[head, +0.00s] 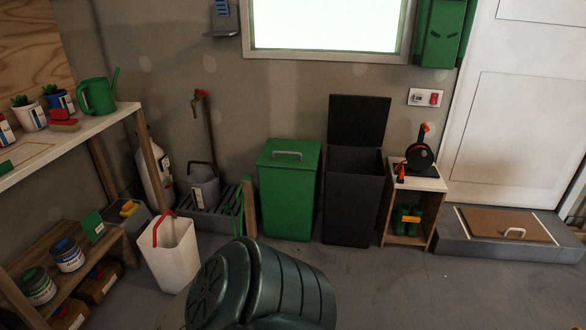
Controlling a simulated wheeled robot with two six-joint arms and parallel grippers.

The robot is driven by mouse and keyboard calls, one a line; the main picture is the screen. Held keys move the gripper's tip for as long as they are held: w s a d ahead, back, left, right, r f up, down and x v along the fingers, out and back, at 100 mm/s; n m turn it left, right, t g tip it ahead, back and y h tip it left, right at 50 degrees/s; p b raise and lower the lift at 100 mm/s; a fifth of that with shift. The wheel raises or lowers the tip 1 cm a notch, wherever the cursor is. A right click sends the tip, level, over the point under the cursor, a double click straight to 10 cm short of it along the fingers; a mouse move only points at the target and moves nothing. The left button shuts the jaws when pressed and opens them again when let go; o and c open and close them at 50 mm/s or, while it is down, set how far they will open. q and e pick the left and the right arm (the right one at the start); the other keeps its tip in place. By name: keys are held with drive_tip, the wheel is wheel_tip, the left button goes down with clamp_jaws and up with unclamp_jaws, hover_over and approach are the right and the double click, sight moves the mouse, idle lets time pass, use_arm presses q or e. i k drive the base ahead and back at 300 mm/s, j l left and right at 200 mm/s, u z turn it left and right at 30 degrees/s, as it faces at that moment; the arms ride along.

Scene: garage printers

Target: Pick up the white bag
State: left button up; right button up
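A white, open-topped, bag-like container (168,258) with a red carrying handle stands upright on the grey floor at the lower left. It is the thing that best fits the white bag, though it could be a bucket. Its inside is mostly hidden. Neither of my grippers shows in the head view.
A dark green ribbed barrel-like thing (290,285) fills the bottom middle, close right of the white container. Wooden shelves with paint cans (68,254) stand left. A grey watering can (203,186), green bin (287,195) and open black bin (352,200) stand behind. Floor at lower right is clear.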

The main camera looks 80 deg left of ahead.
sight(168, 245)
drive_tip(key=u, duration=3.45)
